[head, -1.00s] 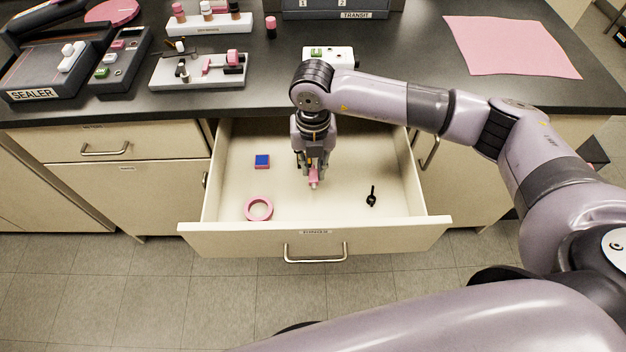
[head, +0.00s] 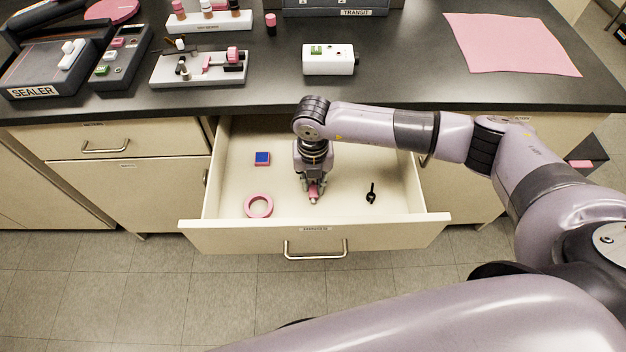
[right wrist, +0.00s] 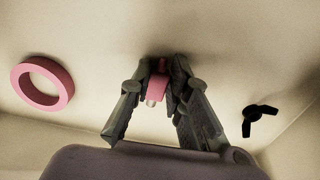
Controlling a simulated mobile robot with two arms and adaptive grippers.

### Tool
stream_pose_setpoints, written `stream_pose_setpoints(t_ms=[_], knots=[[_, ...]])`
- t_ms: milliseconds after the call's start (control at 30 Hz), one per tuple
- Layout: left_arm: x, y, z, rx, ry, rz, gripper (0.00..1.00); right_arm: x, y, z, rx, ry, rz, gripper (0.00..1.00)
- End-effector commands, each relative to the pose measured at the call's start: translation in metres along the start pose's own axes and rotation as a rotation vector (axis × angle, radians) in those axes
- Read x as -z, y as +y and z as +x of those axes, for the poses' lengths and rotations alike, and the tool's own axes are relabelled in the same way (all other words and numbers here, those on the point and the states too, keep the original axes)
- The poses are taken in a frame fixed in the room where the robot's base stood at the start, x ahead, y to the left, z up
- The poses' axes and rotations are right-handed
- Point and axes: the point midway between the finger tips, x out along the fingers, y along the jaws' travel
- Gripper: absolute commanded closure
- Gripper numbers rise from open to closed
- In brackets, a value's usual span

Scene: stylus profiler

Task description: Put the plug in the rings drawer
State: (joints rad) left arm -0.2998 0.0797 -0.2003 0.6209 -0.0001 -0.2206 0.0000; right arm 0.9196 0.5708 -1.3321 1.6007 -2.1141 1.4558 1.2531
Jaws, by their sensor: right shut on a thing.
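The plug (head: 313,195) is a small pink piece with a pale tip. My right gripper (head: 312,188) is shut on it, low inside the open rings drawer (head: 230,205). In the right wrist view the plug (right wrist: 157,88) sits between the two fingers (right wrist: 158,85), close to the drawer floor; I cannot tell whether it touches the floor. The drawer is pulled out, and its front label is hard to read. My left gripper is not in view.
A pink ring (head: 258,206), a blue and pink block (head: 262,159) and a black wing-shaped piece (head: 371,194) lie in the drawer, apart from the plug. The drawer floor around the gripper is clear. A white box (head: 330,61) stands on the counter above.

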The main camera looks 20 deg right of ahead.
Motion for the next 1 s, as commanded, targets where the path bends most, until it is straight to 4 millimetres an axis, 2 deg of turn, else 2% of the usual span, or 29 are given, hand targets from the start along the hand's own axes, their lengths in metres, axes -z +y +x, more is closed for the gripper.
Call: stream_pose_setpoints(t_ms=[33,300,667,767,1000], knots=[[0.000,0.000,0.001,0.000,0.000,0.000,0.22,0.000,0.000,0.001,0.000,0.000,0.000,0.81],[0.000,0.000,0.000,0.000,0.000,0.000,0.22,0.000,0.000,0.001,0.000,0.000,0.000,0.63],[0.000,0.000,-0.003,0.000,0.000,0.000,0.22,0.000,0.000,-0.004,0.000,0.000,0.000,0.63],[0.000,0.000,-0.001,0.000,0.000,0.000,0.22,-0.001,0.001,-0.013,-0.003,-0.002,0.000,0.63],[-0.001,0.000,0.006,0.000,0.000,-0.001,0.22,-0.001,0.001,-0.062,-0.002,-0.004,-0.001,0.63]])
